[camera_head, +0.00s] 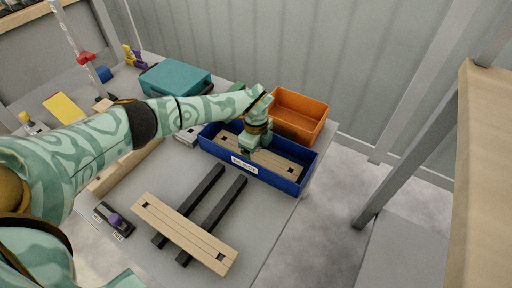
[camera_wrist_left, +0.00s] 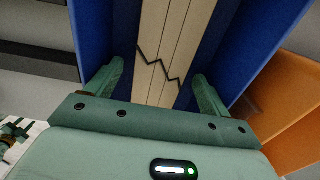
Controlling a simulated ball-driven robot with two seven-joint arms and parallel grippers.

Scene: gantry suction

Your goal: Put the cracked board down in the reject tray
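The cracked board (camera_head: 285,165) lies in the blue reject tray (camera_head: 292,187), lengthwise between its long walls. In the left wrist view the board (camera_wrist_left: 170,40) shows a dark zigzag crack across its slats. My left gripper (camera_head: 248,148) is down in the tray over the middle of the board. In the left wrist view its fingers (camera_wrist_left: 158,75) stand open on either side of the board, with a gap showing beside it. The gripper hides the board's middle in the head view. My right gripper is not in view.
Another slatted board (camera_head: 185,235) lies across two black rails (camera_head: 222,205) on the grey table. An orange bin (camera_head: 300,108) stands behind the tray. A teal case (camera_head: 175,78) sits at the back. A small dark box with a purple knob (camera_head: 114,219) is at the front left.

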